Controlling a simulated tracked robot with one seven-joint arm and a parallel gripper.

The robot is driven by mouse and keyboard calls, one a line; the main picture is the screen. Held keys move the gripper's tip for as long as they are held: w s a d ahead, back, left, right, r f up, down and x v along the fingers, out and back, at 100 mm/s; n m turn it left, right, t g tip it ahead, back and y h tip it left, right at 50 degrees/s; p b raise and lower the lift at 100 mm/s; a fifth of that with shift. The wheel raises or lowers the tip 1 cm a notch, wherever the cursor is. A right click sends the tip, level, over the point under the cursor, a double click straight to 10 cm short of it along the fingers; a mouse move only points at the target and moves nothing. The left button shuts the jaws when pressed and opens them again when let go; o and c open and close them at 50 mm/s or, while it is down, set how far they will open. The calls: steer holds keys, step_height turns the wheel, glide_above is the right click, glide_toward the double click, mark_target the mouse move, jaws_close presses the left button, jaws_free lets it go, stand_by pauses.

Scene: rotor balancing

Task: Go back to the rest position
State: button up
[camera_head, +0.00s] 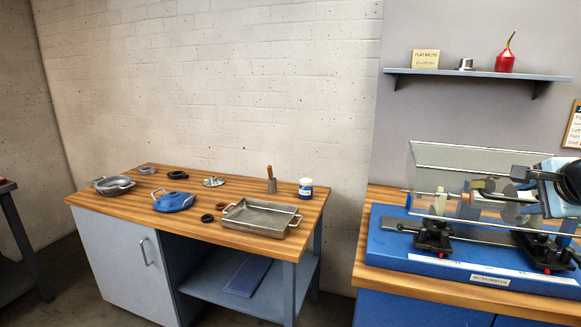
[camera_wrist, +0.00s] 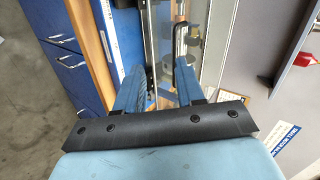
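My gripper (camera_wrist: 160,77) shows in the wrist view with two blue fingers spread apart. I see nothing held between them. In the head view my gripper comes in from the right edge, over the blue balancing machine (camera_head: 440,265). The rotor (camera_head: 470,200) lies on the machine behind a clear shield (camera_head: 470,160); its discs are partly hidden. In the head view my gripper's tips overlap the rotor's right part, and I cannot tell whether they touch it.
A wall shelf (camera_head: 480,74) carries a red oil can (camera_head: 505,62). Floor shows between the benches.

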steer(key=w+a+n+g+y, duration=0.1)
steer(key=w+a+n+y, duration=0.2)
steer(key=a+n, duration=0.85)
steer(key=s+a+f+n+g, duration=0.1)
steer(key=s+a+n, duration=0.1)
steer(key=a+n, duration=0.2)
steer(key=s+a+n+g, duration=0.2)
steer(key=a+n, duration=0.3)
steer(key=a, duration=0.5)
steer(key=shift+s+a+f, duration=0.4)
steer(key=shift+s, duration=0.2)
